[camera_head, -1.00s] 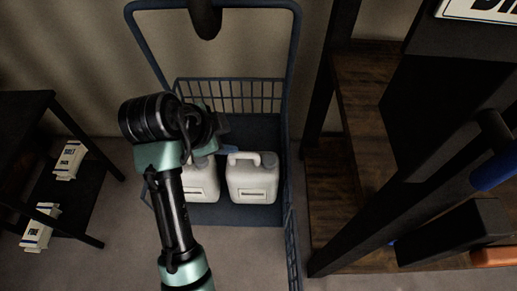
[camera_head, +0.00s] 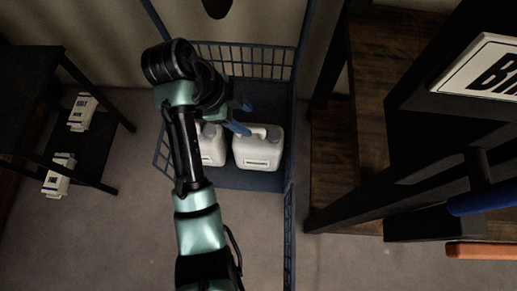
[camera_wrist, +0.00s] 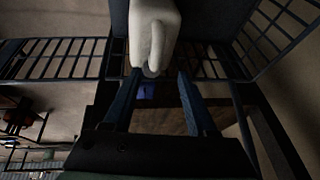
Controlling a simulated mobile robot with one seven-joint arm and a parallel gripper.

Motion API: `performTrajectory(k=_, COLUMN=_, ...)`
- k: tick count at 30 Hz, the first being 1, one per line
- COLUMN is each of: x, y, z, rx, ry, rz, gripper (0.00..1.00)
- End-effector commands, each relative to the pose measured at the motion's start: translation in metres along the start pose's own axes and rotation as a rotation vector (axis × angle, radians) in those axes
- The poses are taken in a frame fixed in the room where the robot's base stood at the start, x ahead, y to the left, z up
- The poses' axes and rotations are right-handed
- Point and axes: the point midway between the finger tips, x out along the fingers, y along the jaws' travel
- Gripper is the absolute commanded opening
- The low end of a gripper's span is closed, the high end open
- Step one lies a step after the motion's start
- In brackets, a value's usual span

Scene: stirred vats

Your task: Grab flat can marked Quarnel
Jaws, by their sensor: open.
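Two pale flat cans with top handles stand side by side in a blue wire cart (camera_head: 262,180). The right can (camera_head: 259,152) shows fully; the left can (camera_head: 211,149) is partly hidden by my arm. Their labels are too small to read, so I cannot tell which is marked Quarnel. My gripper (camera_head: 245,118) is open, with its blue fingers over the top of the right can. In the wrist view, a pale can (camera_wrist: 152,22) lies just beyond my open gripper (camera_wrist: 158,74), its handle end close to the fingertips. I cannot tell whether they touch.
The cart's wire walls (camera_head: 240,60) surround the cans. A wooden shelf unit (camera_head: 385,90) with dark posts stands close on the right. A black table (camera_head: 85,140) with white cartons (camera_head: 82,112) stands at left. Floor between is clear.

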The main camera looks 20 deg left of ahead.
Motion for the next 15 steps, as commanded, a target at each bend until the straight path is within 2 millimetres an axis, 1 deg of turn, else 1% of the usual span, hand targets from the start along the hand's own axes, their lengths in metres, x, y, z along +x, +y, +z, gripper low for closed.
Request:
performTrajectory(k=1, x=0.007, y=0.001, z=-0.001, rx=-0.002, ry=0.001, rz=0.005, gripper=0.57)
performTrajectory(k=3, x=0.013, y=0.001, z=-0.001, rx=-0.001, ry=0.0, rz=0.003, gripper=0.57)
performTrajectory(k=8, x=0.022, y=0.002, z=-0.002, rx=-0.001, ry=0.001, rz=0.002, gripper=0.57)
performTrajectory(k=14, x=0.051, y=0.01, z=-0.005, rx=-0.001, ry=0.0, rz=0.005, gripper=0.57)
performTrajectory(k=15, x=0.057, y=0.009, z=-0.004, rx=-0.002, ry=0.0, rz=0.004, gripper=0.57)
